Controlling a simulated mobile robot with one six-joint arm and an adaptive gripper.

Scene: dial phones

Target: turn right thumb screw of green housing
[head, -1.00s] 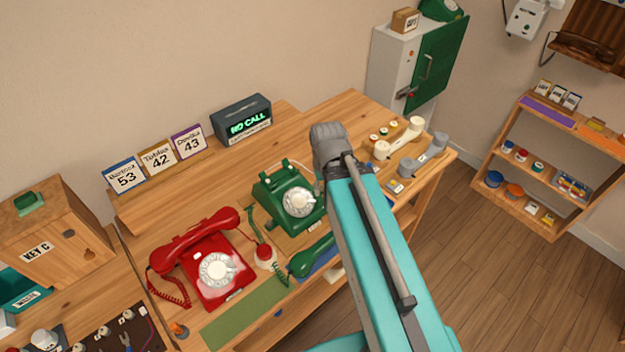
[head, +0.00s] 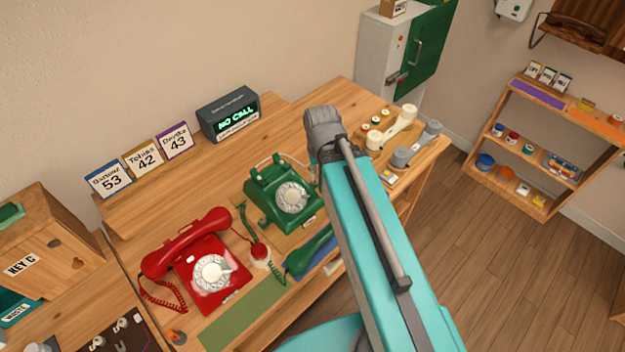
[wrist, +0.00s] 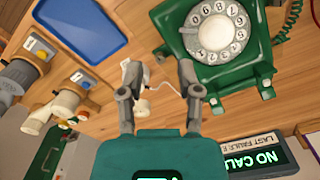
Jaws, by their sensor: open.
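The green housing is the body of the green dial phone (head: 283,198), right of the red phone on the bench. In the wrist view the green phone (wrist: 222,50) appears upside down at the upper right, its white dial in sight. A small brass-coloured part (wrist: 190,30) shows on its side nearest my gripper; I cannot tell surely whether it is the right thumb screw. My gripper (wrist: 158,68) is open and empty, its two fingers apart beside that side of the phone. In the head view my arm hides the fingers and the phone's right edge.
The green handset (head: 308,252) lies in front of its phone. The red phone (head: 200,265) stands to the left. A NO CALL display (head: 230,115) stands behind. A blue tray (wrist: 82,28) and a white cord lie near my gripper.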

